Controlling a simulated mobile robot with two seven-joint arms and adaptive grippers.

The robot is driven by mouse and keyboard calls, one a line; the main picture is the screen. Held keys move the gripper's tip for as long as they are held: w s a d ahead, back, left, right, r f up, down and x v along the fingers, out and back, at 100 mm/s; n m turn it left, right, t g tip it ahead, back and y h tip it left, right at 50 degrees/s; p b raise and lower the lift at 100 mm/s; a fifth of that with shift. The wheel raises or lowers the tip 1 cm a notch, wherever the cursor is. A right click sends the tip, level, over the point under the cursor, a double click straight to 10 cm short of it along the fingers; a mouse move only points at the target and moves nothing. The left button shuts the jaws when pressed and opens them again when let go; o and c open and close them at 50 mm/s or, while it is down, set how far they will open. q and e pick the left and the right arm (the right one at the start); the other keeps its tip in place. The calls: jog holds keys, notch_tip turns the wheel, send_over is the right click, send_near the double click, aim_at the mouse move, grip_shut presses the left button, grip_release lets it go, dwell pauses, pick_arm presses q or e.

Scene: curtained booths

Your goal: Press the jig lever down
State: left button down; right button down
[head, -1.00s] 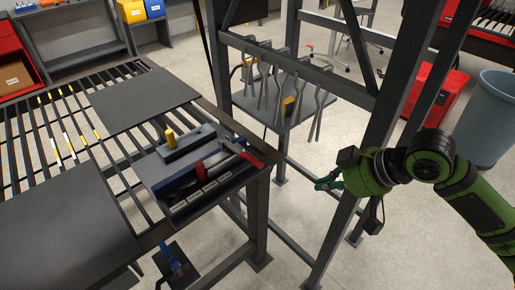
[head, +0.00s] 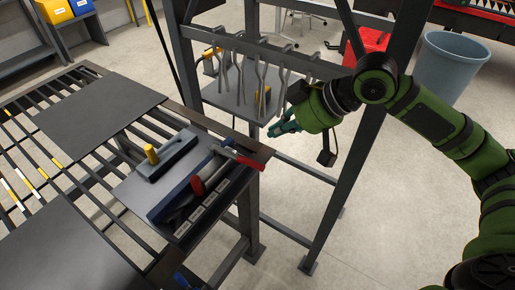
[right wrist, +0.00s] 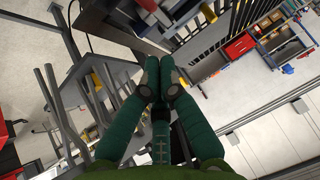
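The jig (head: 133,193) is a grey plate at the near right corner of the slatted table. It carries a grey block with a yellow cylinder (head: 151,154), a dark blue bar and red parts. A lever with a red handle (head: 238,157) lies raised above the plate at its far right end. My right gripper (head: 281,129) is beyond the table's right edge, to the right of the red handle and apart from it. In the right wrist view its fingers (right wrist: 159,66) meet at the tips, with nothing seen between them. My left gripper is out of view.
A dark metal frame (head: 345,170) stands right of the table, close to my right arm. Several grey hooked rods (head: 260,70) hang there above a small shelf (head: 225,93). A grey bin (head: 452,68) stands behind. Dark flat sheets (head: 100,108) cover parts of the table.

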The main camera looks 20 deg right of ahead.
jog(key=p, duration=0.1)
send_over(248, 159)
jog(key=s+d, duration=0.1)
jog(key=d, duration=0.1)
notch_tip(248, 159, down, 4)
jog(key=f, duration=0.1)
jog(key=f+p, duration=0.1)
jog(key=f, duration=0.1)
jog(key=shift+s+d+f, duration=0.1)
jog(key=shift+s+f, duration=0.1)
jog(key=shift+s, duration=0.15)
jog(key=shift+s+f, duration=0.1)
jog(key=shift+f, duration=0.25)
jog(key=shift+f, duration=0.15)
